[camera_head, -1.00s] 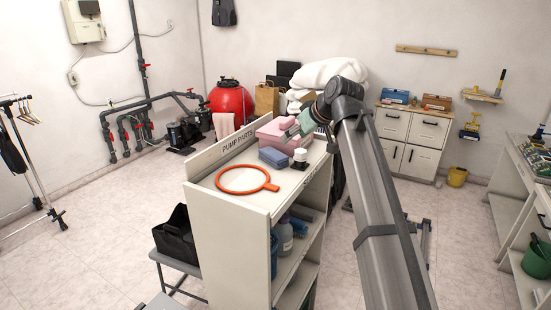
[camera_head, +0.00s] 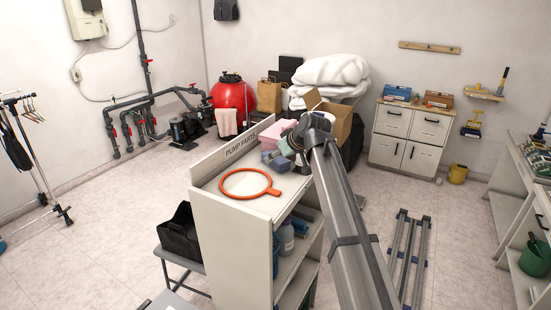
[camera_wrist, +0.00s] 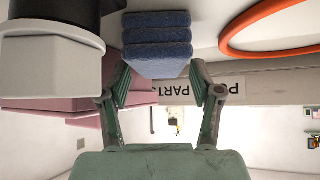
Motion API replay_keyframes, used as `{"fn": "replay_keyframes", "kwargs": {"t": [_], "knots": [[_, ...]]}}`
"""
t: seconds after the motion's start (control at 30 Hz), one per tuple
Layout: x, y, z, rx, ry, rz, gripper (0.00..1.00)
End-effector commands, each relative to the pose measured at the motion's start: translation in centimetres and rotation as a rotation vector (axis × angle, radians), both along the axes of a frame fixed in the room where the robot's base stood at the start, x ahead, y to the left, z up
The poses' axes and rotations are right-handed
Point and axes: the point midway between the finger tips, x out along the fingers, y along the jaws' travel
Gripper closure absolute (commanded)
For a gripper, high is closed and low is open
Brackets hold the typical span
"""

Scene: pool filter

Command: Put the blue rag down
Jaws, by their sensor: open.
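The blue rag (camera_wrist: 157,45) is a folded stack on the cabinet's white top, which shows inverted in the wrist view. In the head view the rag (camera_head: 281,164) lies partly hidden by my arm. My gripper (camera_wrist: 161,85) is open, with one finger at each side of the rag's near end and visible gaps beside it. In the head view my gripper (camera_head: 287,147) is low over the cabinet top, and its fingertips are hard to make out.
An orange ring (camera_head: 250,183) lies on the cabinet top beside the rag. The PUMP PARTS board (camera_wrist: 262,90) edges the top.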

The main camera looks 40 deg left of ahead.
Motion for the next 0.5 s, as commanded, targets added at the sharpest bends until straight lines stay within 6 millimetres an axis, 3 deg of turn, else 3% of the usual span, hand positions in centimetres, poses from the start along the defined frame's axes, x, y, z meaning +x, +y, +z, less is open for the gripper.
{"fn": "replay_keyframes", "kwargs": {"t": [0.13,0.4,0.5], "knots": [[0.3,1.3,-1.1,-0.001,0.0,0.0,0.35],[0.4,1.4,-1.5,0.001,-0.001,-0.001,0.35],[0.4,1.4,-1.5,0.0,-0.001,-0.001,0.71]]}}
